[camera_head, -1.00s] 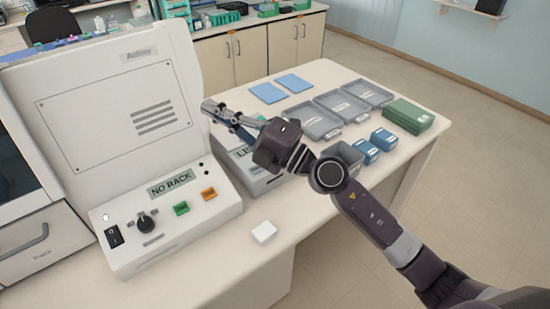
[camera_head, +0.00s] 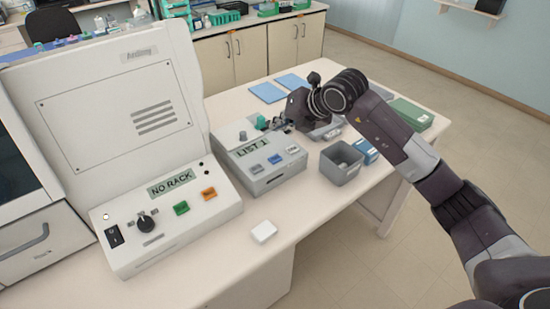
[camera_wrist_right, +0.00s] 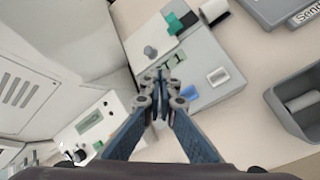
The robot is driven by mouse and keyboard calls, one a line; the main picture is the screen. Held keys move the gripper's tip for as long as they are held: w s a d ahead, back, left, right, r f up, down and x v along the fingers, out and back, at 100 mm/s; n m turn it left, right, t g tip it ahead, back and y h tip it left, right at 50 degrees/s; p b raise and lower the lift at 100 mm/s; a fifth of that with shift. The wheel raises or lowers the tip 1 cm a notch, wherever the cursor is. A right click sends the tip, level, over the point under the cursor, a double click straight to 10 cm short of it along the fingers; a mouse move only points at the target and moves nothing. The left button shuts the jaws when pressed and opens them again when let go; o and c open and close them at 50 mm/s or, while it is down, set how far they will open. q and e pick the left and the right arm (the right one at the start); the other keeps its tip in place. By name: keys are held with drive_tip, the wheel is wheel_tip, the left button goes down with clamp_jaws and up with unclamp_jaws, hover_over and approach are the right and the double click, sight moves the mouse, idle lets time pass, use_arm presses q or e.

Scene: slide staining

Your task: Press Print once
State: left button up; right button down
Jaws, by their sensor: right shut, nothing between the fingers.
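The grey printer box (camera_head: 262,187) stands on the bench right of the big white machine, with a "LIST 1" display (camera_head: 254,149), a blue button (camera_head: 275,159), another blue button (camera_head: 257,168) and a pale button (camera_head: 291,149). The button labels are too small to read. The box also shows in the wrist view (camera_wrist_right: 205,52), with a blue button (camera_wrist_right: 187,93) right of the fingers. My right gripper (camera_wrist_right: 158,76) is shut and empty, its fingertips over the box in that view. My left gripper is out of view.
The white machine (camera_head: 115,100) with a "NO RACK" display (camera_head: 171,184) and coloured buttons stands on the left. A grey bin (camera_head: 341,167) and blue boxes (camera_head: 366,150) are right of the printer. A small white block (camera_head: 264,232) lies near the front edge.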

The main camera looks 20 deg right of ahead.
drive_tip(key=shift+f, duration=0.1)
drive_tip(key=b, duration=0.4)
hover_over(277, 159)
wheel_tip(277, 159, down, 8)
drive_tip(key=shift+r, duration=0.2)
drive_tip(key=shift+f+b, duration=0.55)
drive_tip(key=shift+b, duration=0.05)
drive_tip(key=shift+f, duration=0.1)
idle(0.6)
drive_tip(key=shift+f+b, duration=0.25)
drive_tip(key=shift+b, duration=0.25)
drive_tip(key=shift+s+f+b, duration=0.1)
drive_tip(key=shift+f+b, duration=0.3)
idle(0.3)
idle(0.4)
drive_tip(key=shift+r+p, duration=0.4)
drive_tip(key=shift+r, duration=0.35)
